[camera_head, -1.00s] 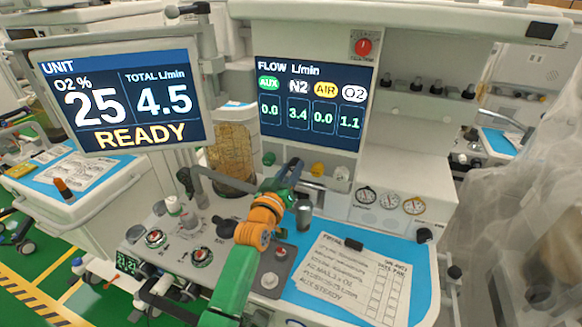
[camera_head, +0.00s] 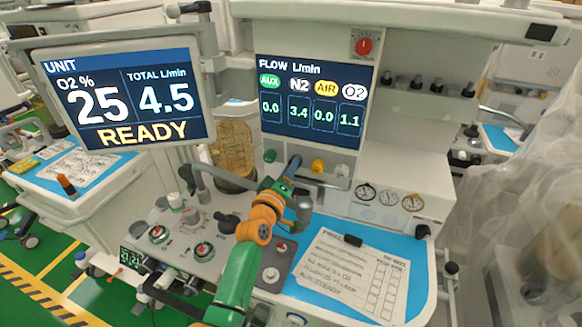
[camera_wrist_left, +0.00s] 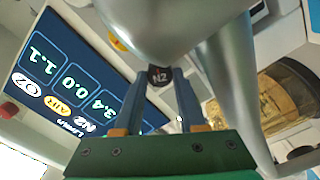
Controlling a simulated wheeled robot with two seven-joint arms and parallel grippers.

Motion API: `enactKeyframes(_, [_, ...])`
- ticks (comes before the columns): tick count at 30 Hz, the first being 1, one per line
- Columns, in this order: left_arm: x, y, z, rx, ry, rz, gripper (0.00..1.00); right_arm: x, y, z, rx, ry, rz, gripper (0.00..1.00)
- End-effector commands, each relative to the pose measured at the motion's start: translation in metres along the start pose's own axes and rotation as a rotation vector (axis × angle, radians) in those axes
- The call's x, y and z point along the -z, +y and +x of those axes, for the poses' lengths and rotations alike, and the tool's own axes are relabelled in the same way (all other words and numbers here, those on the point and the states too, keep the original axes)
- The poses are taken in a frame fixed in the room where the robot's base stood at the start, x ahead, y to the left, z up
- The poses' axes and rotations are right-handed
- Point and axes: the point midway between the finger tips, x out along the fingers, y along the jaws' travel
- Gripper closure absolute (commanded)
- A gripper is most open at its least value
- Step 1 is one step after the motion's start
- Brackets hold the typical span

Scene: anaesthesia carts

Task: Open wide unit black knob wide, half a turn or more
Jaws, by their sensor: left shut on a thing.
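My left gripper (camera_head: 292,168) reaches up from below to the row of flow knobs under the flow screen (camera_head: 312,102). In the left wrist view its fingers (camera_wrist_left: 158,82) are shut on the black knob (camera_wrist_left: 159,74), which carries an N2 label, one finger on each side. The flow screen reads AUX 0.0, N2 3.4, AIR 0.0 and O2 1.1. The unit monitor (camera_head: 126,97) reads O2 25, total 4.5, READY. My right gripper is not in view.
A green knob (camera_head: 269,156) sits left of my gripper, and a yellow knob (camera_head: 317,166) and a white knob (camera_head: 341,171) sit close to its right. A silver cylinder (camera_head: 303,212) stands by my wrist. A checklist sheet (camera_head: 350,277) lies on the blue worktop.

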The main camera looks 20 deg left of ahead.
Motion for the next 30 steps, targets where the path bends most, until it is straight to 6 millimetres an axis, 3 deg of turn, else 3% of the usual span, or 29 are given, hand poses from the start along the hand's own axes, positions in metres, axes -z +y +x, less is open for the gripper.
enactKeyframes(12, [-0.001,-0.001,0.000,0.003,-0.003,-0.006,1.00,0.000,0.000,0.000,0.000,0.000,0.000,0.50])
enactKeyframes(13, [-0.001,-0.001,0.000,0.002,-0.003,-0.006,0.58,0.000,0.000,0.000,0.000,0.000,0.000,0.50])
enactKeyframes(16, [-0.001,-0.001,0.000,0.002,-0.002,-0.006,0.31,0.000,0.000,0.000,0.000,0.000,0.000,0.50])
enactKeyframes(25, [-0.001,-0.001,-0.004,0.002,-0.002,-0.006,0.31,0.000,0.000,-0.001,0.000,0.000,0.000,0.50])
enactKeyframes(30, [0.000,0.000,-0.026,0.002,-0.001,-0.007,0.31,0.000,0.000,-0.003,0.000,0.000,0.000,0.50])
